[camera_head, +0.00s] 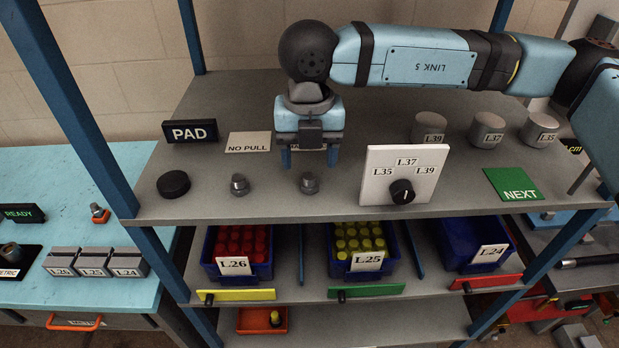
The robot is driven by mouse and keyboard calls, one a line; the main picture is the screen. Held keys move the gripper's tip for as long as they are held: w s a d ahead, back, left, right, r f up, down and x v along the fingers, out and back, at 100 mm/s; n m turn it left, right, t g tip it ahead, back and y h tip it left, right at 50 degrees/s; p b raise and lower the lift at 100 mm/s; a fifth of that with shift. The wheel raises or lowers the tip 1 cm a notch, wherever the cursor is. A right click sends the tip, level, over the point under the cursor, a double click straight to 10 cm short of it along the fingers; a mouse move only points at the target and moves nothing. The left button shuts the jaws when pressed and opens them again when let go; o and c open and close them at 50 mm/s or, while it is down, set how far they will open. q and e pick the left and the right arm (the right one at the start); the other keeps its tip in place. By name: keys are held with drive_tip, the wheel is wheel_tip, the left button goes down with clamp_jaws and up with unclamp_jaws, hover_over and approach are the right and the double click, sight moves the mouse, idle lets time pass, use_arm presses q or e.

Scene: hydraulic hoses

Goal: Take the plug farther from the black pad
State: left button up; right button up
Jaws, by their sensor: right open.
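The black pad (173,184) is a round disc at the left of the grey top shelf, in front of a black PAD sign (190,131). Two small grey metal plugs stand in a row to its right: the nearer plug (239,185) and the farther plug (309,183). My right gripper (310,159) points down with its two blue fingers apart and nothing visible between them. In the picture it is just above the farther plug; its exact height and depth are hard to tell. My left gripper is out of view.
A white dial panel (402,174) stands close to the right of the farther plug. A NO PULL card (248,142) lies behind the nearer plug. Grey cylinders (486,132) stand at the back right, and a green NEXT plate (513,184) lies at the front right. Bins sit below.

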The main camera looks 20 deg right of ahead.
sight(310, 175)
drive_tip(key=shift+f+p, duration=0.35)
drive_tip(key=shift+f, duration=0.05)
wheel_tip(310, 175, down, 4)
drive_tip(key=shift+w+d+r+p, duration=0.1)
drive_tip(key=shift+r+p, duration=0.1)
drive_tip(key=shift+p, duration=0.4)
drive_tip(key=shift+f, duration=0.25)
drive_tip(key=shift+c, duration=1.3)
drive_tip(key=c, duration=0.8)
drive_tip(key=shift+o, duration=0.2)
drive_tip(key=shift+r, duration=0.1)
